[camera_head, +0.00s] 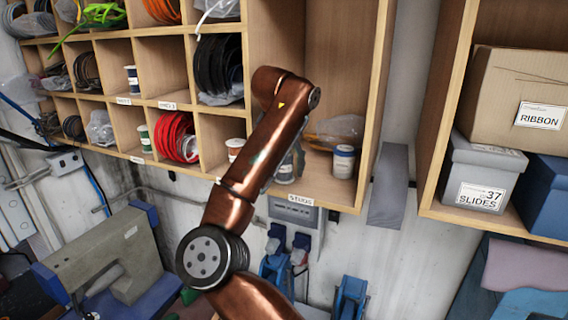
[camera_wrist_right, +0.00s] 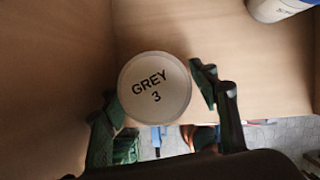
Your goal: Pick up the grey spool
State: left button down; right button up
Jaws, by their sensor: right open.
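The grey spool (camera_wrist_right: 155,88) shows in the right wrist view as a round pale top marked "GREY 3". In the head view the spool (camera_head: 284,174) stands in a lower shelf compartment, partly hidden by my copper right arm. My right gripper (camera_wrist_right: 158,98) is open, with one green-grey finger on each side of the spool in the wrist view. Whether the fingers touch it cannot be told. In the head view the gripper (camera_head: 291,158) is mostly hidden behind my arm. My left gripper is not in view.
Another spool (camera_head: 343,161) with a white and blue label stands to the right in the same bay. Wooden compartment walls and a front lip close in the space. Red coils (camera_head: 176,137) fill a compartment to the left. A ribbon box (camera_head: 520,100) sits on the right shelf.

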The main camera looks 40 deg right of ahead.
jog(key=shift+f, duration=0.1)
jog(key=c, duration=1.2)
